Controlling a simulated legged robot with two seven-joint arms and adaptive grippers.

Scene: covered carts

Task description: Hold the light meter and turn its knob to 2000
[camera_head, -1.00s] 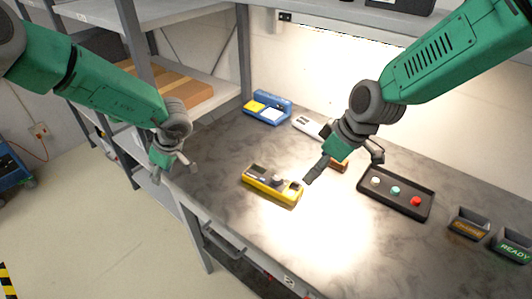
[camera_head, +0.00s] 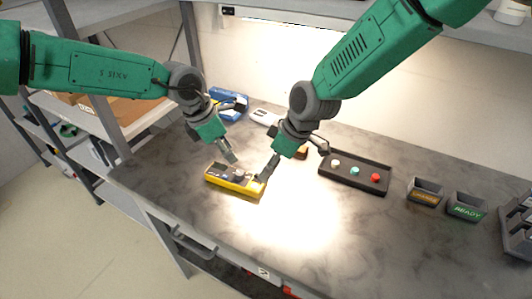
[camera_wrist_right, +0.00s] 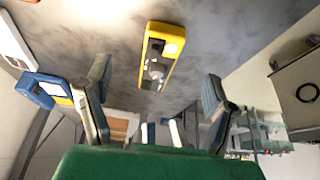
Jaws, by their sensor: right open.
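The light meter is a yellow handheld box (camera_head: 247,188) lying on the grey workbench, with a grey knob (camera_head: 238,177) on its dark face. In the right wrist view the yellow meter (camera_wrist_right: 151,30) and its round knob (camera_wrist_right: 157,71) show beyond the fingers. My left gripper (camera_head: 229,157) is just above and behind the meter; its fingers overlap in view, so its opening is unclear. My right gripper (camera_head: 296,160) is open, one finger close to the meter's right end; contact cannot be told. Its spread fingers (camera_wrist_right: 155,98) have no object between them in the wrist view.
A black tray with three buttons (camera_head: 340,180) lies right of the right gripper. Two small labelled bins (camera_head: 425,192) (camera_head: 465,207) stand farther right. A blue device (camera_head: 228,98) and a white one (camera_head: 264,116) lie behind. The bench front is clear.

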